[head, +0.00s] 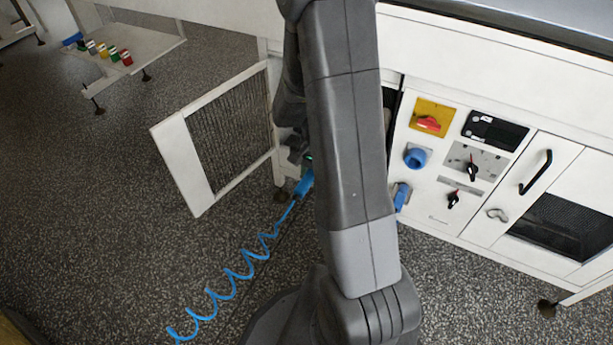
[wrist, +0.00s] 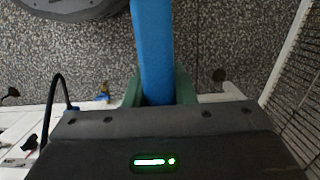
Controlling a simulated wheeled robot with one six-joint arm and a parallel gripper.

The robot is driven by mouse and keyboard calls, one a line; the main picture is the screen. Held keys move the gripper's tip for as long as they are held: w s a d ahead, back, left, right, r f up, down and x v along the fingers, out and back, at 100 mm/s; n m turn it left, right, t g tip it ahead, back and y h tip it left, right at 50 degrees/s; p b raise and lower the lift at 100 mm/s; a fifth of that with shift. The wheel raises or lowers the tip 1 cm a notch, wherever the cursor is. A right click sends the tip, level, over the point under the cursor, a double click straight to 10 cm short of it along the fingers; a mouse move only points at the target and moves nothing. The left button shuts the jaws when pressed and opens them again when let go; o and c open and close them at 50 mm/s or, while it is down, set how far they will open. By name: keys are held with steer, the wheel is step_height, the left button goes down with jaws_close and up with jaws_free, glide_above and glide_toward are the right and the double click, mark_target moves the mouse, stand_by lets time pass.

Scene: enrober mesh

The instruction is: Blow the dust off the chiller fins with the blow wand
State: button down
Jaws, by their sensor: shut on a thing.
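The blue blow wand (head: 304,184) hangs low beside the white machine in the head view, just left of my arm. A blue coiled hose (head: 238,280) runs from it down to the lower left. My gripper (head: 300,158) is partly hidden behind my arm. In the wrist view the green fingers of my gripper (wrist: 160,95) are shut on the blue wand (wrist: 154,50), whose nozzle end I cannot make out.
A white door with a mesh panel (head: 232,125) stands open left of my gripper; its mesh also shows in the wrist view (wrist: 296,75). Right of my arm is a control panel with a red switch (head: 428,123). Speckled floor (head: 90,220) is clear at left.

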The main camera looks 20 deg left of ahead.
steer(key=d, duration=0.8)
steer(key=shift+s+d, duration=0.2)
steer(key=shift+s, duration=0.15)
stand_by(0.7)
stand_by(0.6)
